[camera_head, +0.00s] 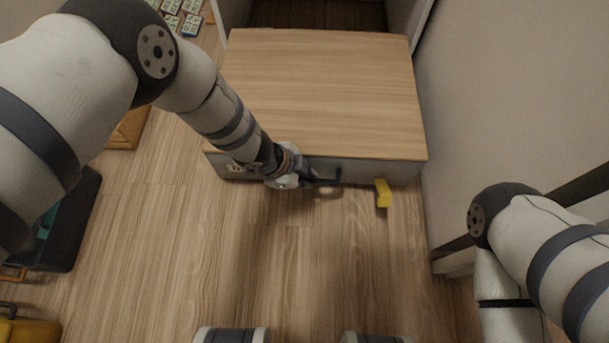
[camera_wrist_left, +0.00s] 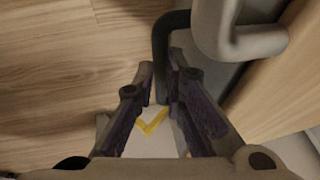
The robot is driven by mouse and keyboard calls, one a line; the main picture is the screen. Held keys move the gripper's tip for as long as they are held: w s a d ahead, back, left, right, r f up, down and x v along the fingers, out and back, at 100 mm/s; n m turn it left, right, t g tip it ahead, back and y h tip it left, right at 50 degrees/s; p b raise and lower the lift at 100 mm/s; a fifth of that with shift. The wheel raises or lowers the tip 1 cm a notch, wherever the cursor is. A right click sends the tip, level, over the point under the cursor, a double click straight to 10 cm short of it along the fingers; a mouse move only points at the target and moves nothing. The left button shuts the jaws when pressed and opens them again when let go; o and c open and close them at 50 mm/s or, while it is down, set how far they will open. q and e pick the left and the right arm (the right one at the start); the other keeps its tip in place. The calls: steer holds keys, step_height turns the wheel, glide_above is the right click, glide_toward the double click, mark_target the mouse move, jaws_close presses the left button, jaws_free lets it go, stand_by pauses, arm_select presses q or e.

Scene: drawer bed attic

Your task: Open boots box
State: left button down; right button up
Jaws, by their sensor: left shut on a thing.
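The boots box (camera_head: 330,90) is a wide, low box with a light wooden top and a grey front. It stands on the floor in the middle of the head view. My left gripper (camera_head: 322,182) is at its front face, shut on the dark handle (camera_head: 338,175). In the left wrist view, the dark handle bar (camera_wrist_left: 160,45) runs down between the fingertips of my left gripper (camera_wrist_left: 160,78). My arm and gripper hide part of the front. My right arm shows at the right of the head view, but its gripper is out of sight.
A yellow block-like thing (camera_head: 383,193) is at the box front, right of the handle. A grey wall (camera_head: 510,90) stands close on the right. A black case (camera_head: 75,225) and a yellow case (camera_head: 28,330) lie at the left. The wooden floor before the box is clear.

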arm_select(q)
steer(key=shift+w+a, duration=0.1)
steer(key=c, duration=1.7)
jaws_free()
steer(key=shift+o, duration=0.2)
steer(key=v, duration=1.2)
steer(key=shift+r, duration=0.1)
